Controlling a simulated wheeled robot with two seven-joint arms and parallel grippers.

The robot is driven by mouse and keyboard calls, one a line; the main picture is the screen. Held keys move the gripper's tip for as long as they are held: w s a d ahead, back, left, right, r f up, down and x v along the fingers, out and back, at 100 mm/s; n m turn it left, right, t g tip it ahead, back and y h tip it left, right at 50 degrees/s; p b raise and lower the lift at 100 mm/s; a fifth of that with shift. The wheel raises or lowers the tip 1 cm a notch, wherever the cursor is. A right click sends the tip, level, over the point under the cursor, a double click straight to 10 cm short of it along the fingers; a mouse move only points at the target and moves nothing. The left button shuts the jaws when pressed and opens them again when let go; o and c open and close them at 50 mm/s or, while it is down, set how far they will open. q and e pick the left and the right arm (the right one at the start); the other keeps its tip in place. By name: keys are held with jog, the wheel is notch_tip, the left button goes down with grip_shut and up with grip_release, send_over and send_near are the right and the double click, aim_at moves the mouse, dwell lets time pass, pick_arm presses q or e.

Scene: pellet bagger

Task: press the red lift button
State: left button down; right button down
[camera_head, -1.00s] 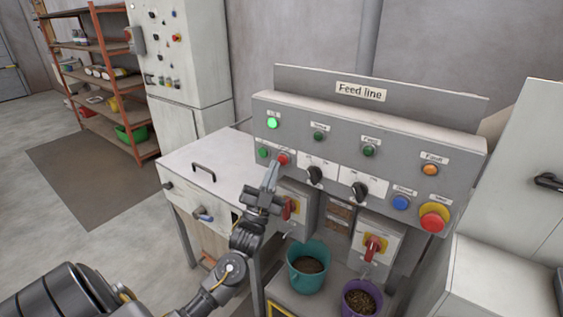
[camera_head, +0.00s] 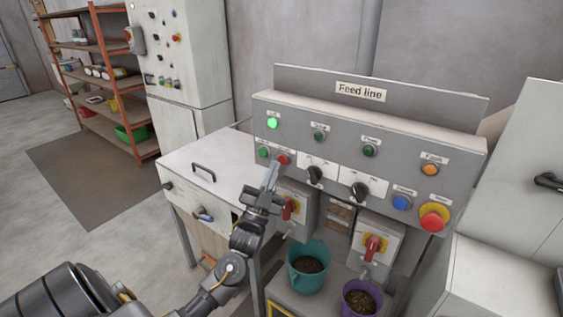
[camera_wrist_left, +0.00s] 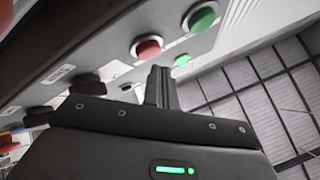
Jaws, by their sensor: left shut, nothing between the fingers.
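The "Feed line" panel (camera_head: 330,140) stands in front of me. The small red button (camera_head: 282,160) sits at its left, beside a green button (camera_head: 263,152). My left gripper (camera_head: 271,177) is shut and empty, its tip just below the red button in the head view. In the left wrist view the red button (camera_wrist_left: 148,48) and the green button (camera_wrist_left: 202,19) lie beyond the shut fingers (camera_wrist_left: 160,85). A small gap seems to show between fingertips and red button; exact depth is hard to tell. A lit green lamp (camera_head: 272,123) is above. My right gripper is out of view.
Black selector knobs (camera_head: 314,174), a blue button (camera_head: 401,202) and a large red mushroom button (camera_head: 434,217) are further right. Red-handled switches (camera_head: 374,246) project below. A teal bucket (camera_head: 307,267) and a purple bucket (camera_head: 359,297) stand beneath. A white cabinet (camera_head: 200,170) is left.

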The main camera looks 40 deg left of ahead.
pick_arm(q)
jog(key=shift+w, duration=0.1)
jog(key=shift+w, duration=0.35)
jog(key=shift+w, duration=0.3)
dwell(0.8)
jog(key=shift+s, duration=0.8)
jog(key=s+p, duration=0.2)
jog(key=s, duration=0.4)
